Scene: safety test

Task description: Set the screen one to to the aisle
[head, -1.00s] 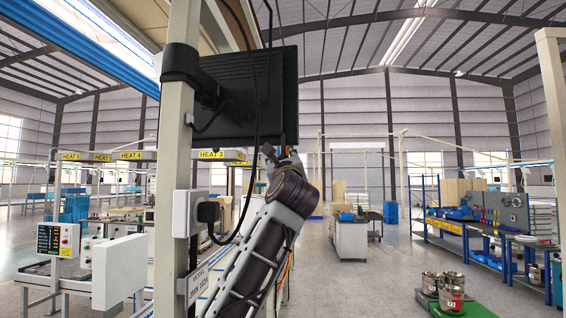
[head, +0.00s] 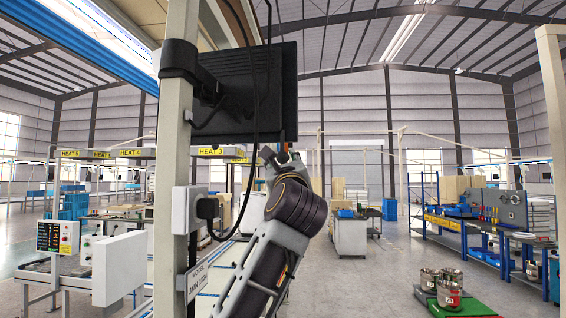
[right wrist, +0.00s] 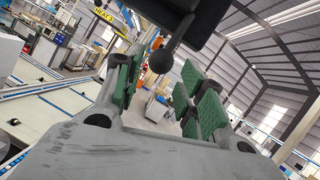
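The screen (head: 245,92) is a black flat panel on a bracket, clamped to a pale post (head: 173,130). I see mostly its dark back and edge; whether its face is lit is hidden. My right arm rises from the lower middle, and its gripper (head: 277,158) is just below the screen's lower right part, largely hidden behind the wrist. In the right wrist view the gripper (right wrist: 160,92) is open, green-padded fingers spread. A black rod with a round end (right wrist: 161,61) hangs from a dark panel between them; touching cannot be told. My left gripper is out of view.
A white socket box (head: 187,210) with a plug and hanging black cables is on the post. Workbenches (head: 465,225) stand at the right. Metal pots (head: 449,292) sit on a green platform at the lower right. The floor between is open.

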